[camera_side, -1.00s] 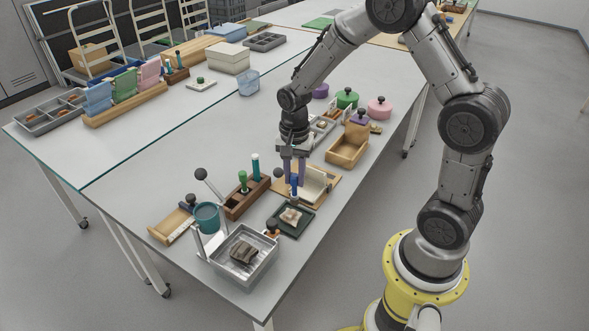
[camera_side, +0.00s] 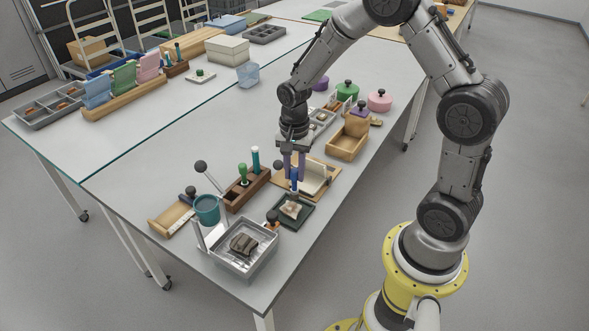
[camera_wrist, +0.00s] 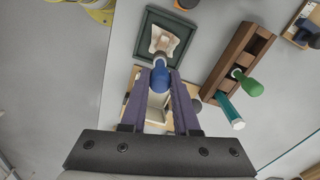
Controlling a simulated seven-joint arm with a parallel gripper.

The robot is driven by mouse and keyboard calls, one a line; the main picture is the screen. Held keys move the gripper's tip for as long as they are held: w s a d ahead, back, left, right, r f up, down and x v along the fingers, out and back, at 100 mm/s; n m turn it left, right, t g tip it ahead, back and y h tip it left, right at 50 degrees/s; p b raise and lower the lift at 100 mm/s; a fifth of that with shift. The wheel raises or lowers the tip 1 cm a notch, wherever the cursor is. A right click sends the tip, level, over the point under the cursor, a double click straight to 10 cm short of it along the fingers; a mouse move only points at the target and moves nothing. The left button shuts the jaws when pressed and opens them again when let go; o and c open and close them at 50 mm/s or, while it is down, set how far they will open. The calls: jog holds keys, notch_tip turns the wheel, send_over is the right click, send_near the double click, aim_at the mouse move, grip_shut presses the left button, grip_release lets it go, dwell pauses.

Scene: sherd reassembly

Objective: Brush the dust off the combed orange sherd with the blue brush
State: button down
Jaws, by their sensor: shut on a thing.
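My gripper (camera_side: 294,165) is shut on the blue brush (camera_side: 294,181), held upright with its head down. In the wrist view my gripper (camera_wrist: 160,88) has its purple fingers on either side of the brush's blue handle (camera_wrist: 160,78). A pale, dusty-looking sherd with tan edges (camera_side: 291,209) lies in a dark green square tray (camera_side: 306,216). It also shows in the wrist view (camera_wrist: 165,40). The brush head is at the sherd's near edge in the wrist view; I cannot tell whether it touches. Combing on the sherd is too small to make out.
A grey tray (camera_side: 222,262) with a dark brown sherd (camera_side: 243,243) stands at the near table corner. A wooden rack (camera_side: 246,190) with green and teal tools is left of my gripper. A wooden board with a cream block (camera_side: 314,177) lies close behind the brush.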

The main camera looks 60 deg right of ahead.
jog(key=shift+f, duration=0.75)
jog(key=a, duration=0.3)
jog(key=shift+a, duration=0.3)
dwell(4.1)
jog(key=shift+r, duration=0.1)
jog(key=shift+r, duration=2.95)
jog(key=shift+r, duration=1.5)
